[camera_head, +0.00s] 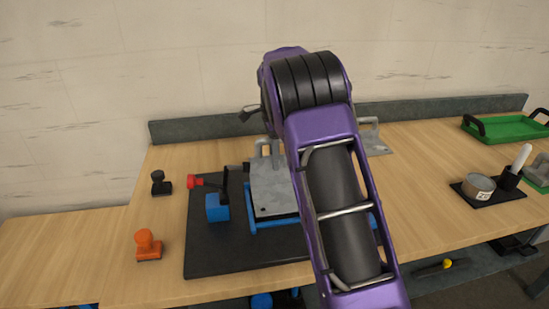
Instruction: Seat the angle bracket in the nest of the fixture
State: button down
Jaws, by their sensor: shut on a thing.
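The grey angle bracket (272,190) is a flat plate with a small hole near its front left corner. It lies over the blue nest (272,223) of the fixture, whose dark base plate (215,258) rests on the bench. Blue edging shows along the bracket's front and left. I cannot tell whether the bracket touches the nest floor or is a little above it. My gripper (275,150) is at the bracket's rear edge, shut on it. My purple arm hides most of the gripper and the bracket's right side.
A red-tipped clamp (196,181) and blue block (217,208) stand left of the nest. Orange (147,245) and black (160,183) knobbed pieces stand farther left. Another grey bracket (373,142) is at the back. A tin (479,187) and green tray (508,128) are at right.

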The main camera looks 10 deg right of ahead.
jog(key=shift+f+b, duration=0.4)
jog(key=shift+f, duration=0.55)
jog(key=c, duration=0.8)
grip_release()
jog(key=shift+o, duration=1)
jog(key=shift+s+f, duration=0.1)
jog(key=shift+f, duration=0.05)
jog(key=r, duration=0.5)
jog(key=w+r+p, duration=0.1)
jog(key=r, duration=1)
jog(key=shift+w+r, duration=0.35)
jog(key=shift+r, duration=0.45)
